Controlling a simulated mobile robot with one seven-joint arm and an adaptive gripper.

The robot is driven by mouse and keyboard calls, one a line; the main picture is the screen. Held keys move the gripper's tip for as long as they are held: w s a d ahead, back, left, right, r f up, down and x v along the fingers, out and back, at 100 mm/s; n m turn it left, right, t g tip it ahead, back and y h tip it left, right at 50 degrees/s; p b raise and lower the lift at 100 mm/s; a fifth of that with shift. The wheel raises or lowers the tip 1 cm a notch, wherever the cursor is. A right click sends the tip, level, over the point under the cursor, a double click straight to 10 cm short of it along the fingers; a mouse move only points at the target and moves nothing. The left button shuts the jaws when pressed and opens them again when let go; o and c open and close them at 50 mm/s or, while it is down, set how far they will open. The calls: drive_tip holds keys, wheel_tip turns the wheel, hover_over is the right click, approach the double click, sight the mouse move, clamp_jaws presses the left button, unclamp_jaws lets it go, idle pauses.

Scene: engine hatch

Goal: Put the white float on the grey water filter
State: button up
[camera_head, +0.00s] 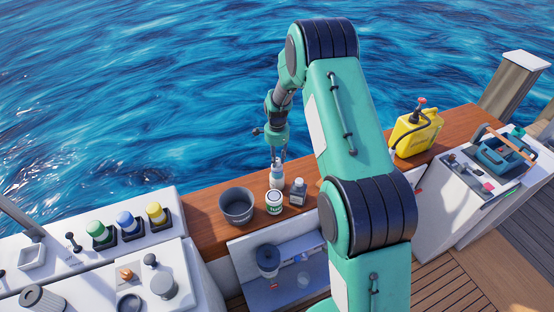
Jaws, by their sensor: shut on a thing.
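My gripper (277,161) points down over the wooden ledge and is shut on a small white bottle-like thing with a bluish band (277,178). I cannot tell whether that thing touches the ledge. A grey filter with a dark top (268,261), probably the water filter, stands inside the open hatch below and in front of the ledge. A small whitish piece (303,281) lies on the hatch floor to its right; it is too small to tell whether it is the white float. My gripper is above and behind the hatch.
On the ledge, a grey bucket (237,207), a white tin with a green label (274,203) and a dark bottle (298,191) stand close to my gripper. A yellow jerrycan (414,133) and a blue toolbox (503,157) are at right. Switches (128,224) and a pleated filter (42,300) are at left.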

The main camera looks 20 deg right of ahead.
sight(277, 159)
drive_tip(key=shift+f, duration=0.1)
drive_tip(key=o, duration=0.8)
drive_tip(key=shift+o, duration=0.2)
wheel_tip(277, 159, up, 12)
idle(0.5)
drive_tip(key=shift+r, duration=0.2)
